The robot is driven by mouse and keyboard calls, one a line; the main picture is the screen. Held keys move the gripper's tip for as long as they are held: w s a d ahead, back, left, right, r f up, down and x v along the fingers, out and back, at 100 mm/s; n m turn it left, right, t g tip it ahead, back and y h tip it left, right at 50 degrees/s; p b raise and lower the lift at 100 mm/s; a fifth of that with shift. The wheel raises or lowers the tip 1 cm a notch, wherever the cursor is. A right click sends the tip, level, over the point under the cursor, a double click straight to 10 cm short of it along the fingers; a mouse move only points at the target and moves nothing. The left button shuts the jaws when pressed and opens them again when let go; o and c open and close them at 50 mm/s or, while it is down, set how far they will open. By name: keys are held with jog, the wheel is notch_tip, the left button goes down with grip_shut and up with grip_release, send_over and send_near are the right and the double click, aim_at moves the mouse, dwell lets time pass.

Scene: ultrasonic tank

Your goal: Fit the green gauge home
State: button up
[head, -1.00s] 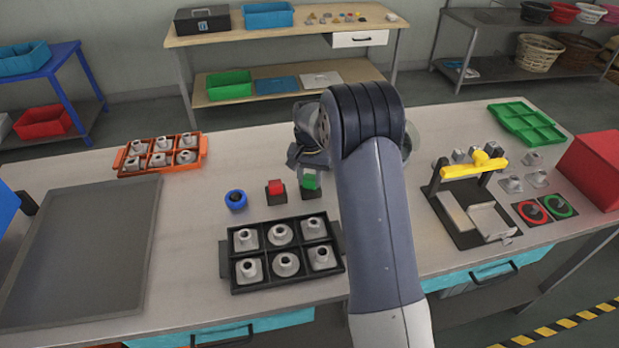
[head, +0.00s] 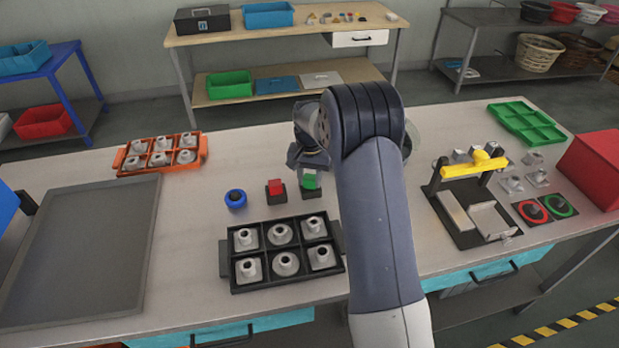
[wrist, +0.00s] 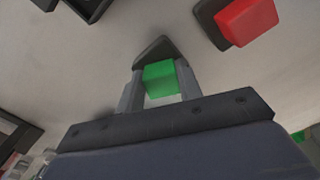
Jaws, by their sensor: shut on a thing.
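The green gauge, a small green block (head: 309,180), is at my gripper on the bench, with a dark square base showing below it. In the wrist view the green block (wrist: 160,79) sits between the two grey fingers of my gripper (wrist: 160,88), which is shut on it. The dark base shows just beyond the block. Whether the block is fully seated in that base I cannot tell. In the head view my arm hides part of my gripper.
A red block (head: 275,186) on a dark base stands just left, and a blue ring (head: 235,198) further left. A black tray (head: 238,284) of grey parts lies in front. A yellow-handled fixture (head: 470,168) and red and green discs are at right.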

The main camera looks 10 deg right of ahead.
dwell(0.3)
jog(key=o, duration=1.1)
notch_tip(320, 180, up, 11)
jog(key=shift+f+b, duration=0.1)
jog(key=shift+b, duration=0.75)
notch_tip(320, 180, down, 11)
jog(key=shift+r+p, duration=0.15)
jog(key=shift+p, duration=0.75)
jog(key=shift+a+r, duration=0.1)
